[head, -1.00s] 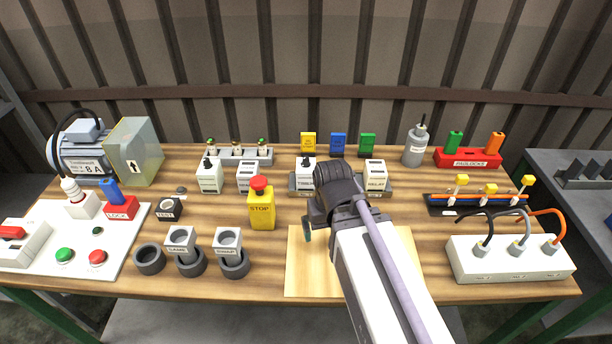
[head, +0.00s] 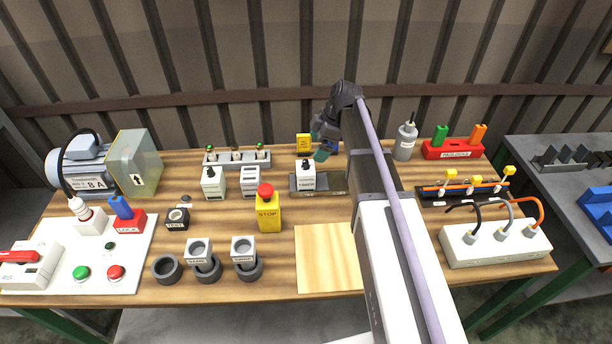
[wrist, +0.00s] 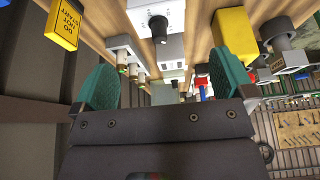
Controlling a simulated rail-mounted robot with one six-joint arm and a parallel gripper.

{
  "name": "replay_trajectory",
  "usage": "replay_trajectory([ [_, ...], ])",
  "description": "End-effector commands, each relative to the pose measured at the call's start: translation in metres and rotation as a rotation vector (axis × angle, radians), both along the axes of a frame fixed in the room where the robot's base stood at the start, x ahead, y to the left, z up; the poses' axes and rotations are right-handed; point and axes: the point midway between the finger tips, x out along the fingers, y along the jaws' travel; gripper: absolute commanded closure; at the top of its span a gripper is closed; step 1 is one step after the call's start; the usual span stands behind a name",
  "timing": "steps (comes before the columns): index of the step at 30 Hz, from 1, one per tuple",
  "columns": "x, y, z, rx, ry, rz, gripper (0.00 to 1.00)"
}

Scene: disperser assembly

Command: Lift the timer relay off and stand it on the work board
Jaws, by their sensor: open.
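The timer relay (head: 305,176) is a white block with a black knob on top. It stands upright in the left part of a grey holder (head: 333,184) at the back middle. In the wrist view the relay (wrist: 150,10) shows at the top, beyond the fingertips. My gripper (head: 325,143) is behind and above the holder, slightly right of the relay and apart from it. Its two teal fingers (wrist: 163,80) are spread with nothing between them. The work board (head: 325,258) is a bare pale wooden square at the front middle. My arm hides its right side.
A yellow tag block (head: 303,143) stands close behind the relay, near my gripper. A yellow stop button box (head: 268,212) stands left of the board. White relays (head: 213,182) stand to the left. A red padlock rack (head: 453,150) is at the right. My arm covers the holder's right end.

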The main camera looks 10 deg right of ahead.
Motion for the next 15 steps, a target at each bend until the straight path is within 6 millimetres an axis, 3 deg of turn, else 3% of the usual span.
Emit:
replay_trajectory([
  [7, 0.003, 0.017, -0.05, -0.001, 0.0, 0.0, 0.0],
  [15, 0.004, 0.024, -0.06, -0.002, 0.001, -0.003, 0.0],
])
